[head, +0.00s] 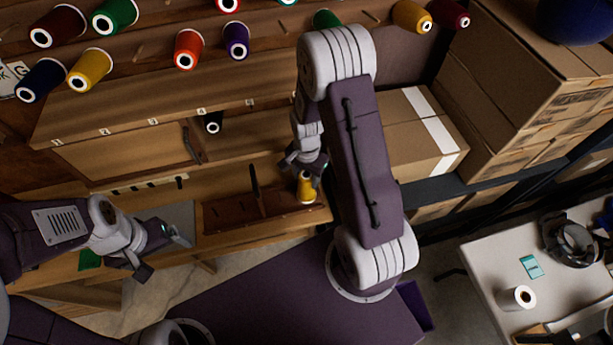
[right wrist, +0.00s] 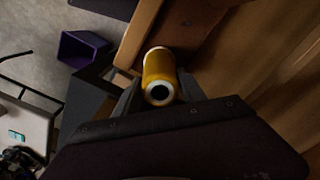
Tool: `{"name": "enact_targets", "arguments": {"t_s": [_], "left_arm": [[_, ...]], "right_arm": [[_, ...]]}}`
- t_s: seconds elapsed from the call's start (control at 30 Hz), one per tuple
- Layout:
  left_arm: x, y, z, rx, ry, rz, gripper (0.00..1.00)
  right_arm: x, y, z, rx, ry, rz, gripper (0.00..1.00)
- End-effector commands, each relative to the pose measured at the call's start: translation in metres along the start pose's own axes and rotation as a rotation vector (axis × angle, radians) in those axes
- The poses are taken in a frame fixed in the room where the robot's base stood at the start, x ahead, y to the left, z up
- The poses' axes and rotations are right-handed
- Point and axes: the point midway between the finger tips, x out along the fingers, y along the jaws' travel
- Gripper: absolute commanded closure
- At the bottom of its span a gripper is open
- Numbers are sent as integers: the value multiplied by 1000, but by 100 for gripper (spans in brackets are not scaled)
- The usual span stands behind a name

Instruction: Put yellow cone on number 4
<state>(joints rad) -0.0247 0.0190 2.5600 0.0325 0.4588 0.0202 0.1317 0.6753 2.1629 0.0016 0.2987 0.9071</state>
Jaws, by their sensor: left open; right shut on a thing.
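A yellow cone (head: 306,190) is between the fingers of my right gripper (head: 305,172), above the right end of the brown workbench tray. In the right wrist view the yellow cone (right wrist: 158,66) sits between the two fingers, with its white-rimmed dark end facing the camera. The number 4 label (head: 201,111) is on the front edge of the wooden shelf, in a row of small white number labels. No cone stands directly at that label. My left gripper (head: 162,254) is open and empty at the lower left.
Several coloured cones hang on the wall, including another yellow one (head: 91,68). Cardboard boxes (head: 415,135) stand right of my right arm. A white table (head: 490,265) is at the lower right.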

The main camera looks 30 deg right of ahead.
Motion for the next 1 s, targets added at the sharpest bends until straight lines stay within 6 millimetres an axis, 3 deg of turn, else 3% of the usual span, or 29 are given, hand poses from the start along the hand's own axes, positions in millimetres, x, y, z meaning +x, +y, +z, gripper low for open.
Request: {"name": "enact_targets", "arguments": {"t_s": [0.3,0.33,0.4,0.77,1.0], "left_arm": [[3,0,0,0,0,0,8],[3,0,0,0,0,0,8],[3,0,0,0,0,0,8],[3,0,0,0,0,0,8],[4,0,0,0,0,0,8]], "right_arm": [[4,0,0,0,0,0,88],[4,0,0,0,0,0,44],[4,0,0,0,0,0,27],[-1,-1,-1,0,2,-2,27],[-52,-1,-1,0,5,-6,27]]}}
